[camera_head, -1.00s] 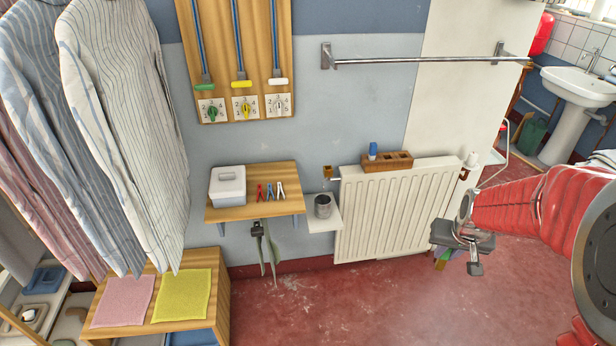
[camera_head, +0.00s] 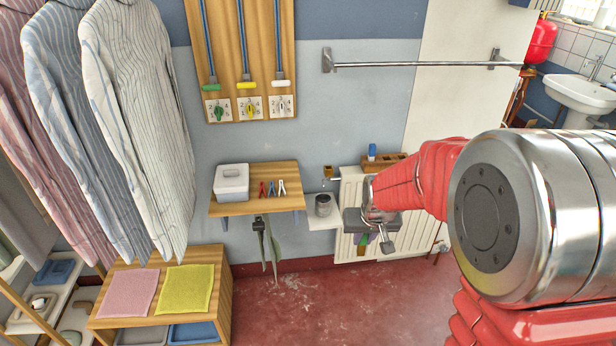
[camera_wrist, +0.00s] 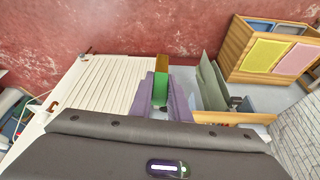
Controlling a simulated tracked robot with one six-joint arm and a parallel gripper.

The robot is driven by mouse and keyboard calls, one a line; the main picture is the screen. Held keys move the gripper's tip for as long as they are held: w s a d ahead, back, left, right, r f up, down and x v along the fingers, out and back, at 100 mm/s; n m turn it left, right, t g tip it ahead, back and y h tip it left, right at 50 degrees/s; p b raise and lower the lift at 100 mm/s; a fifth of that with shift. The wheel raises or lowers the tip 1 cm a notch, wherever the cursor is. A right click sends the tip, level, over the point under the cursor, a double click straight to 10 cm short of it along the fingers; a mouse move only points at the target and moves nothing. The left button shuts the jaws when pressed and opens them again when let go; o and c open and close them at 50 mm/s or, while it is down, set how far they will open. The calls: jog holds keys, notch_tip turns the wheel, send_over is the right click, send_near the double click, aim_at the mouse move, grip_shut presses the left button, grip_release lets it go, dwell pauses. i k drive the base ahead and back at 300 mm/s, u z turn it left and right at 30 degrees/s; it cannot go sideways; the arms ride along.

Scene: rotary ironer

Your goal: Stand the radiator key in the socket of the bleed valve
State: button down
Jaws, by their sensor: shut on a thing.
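My gripper (camera_head: 374,239) hangs in front of the radiator, at the right of the small shelf. Its purple fingers (camera_wrist: 163,98) are shut on the radiator key, which has a green part (camera_wrist: 161,82) and a brass-coloured end (camera_wrist: 162,63) pointing away from the wrist. The key hangs below the gripper in the head view (camera_head: 362,248). The bleed valve (camera_head: 328,172) looks like a small brass block at the radiator's upper left end, up and to the left of my gripper. Its socket is too small to make out.
The white radiator (camera_head: 350,190) is partly behind my arm. A wooden rack (camera_head: 385,163) with a blue-topped piece (camera_head: 373,150) stands on it. A grey cup (camera_head: 322,205) sits below the valve. A wooden shelf (camera_head: 235,208) with a box and pegs is further left. A rail (camera_head: 420,64) runs above.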

aim_at(329, 171)
jog(key=u, duration=0.8)
jog(key=i, duration=1)
jog(key=u, duration=0.05)
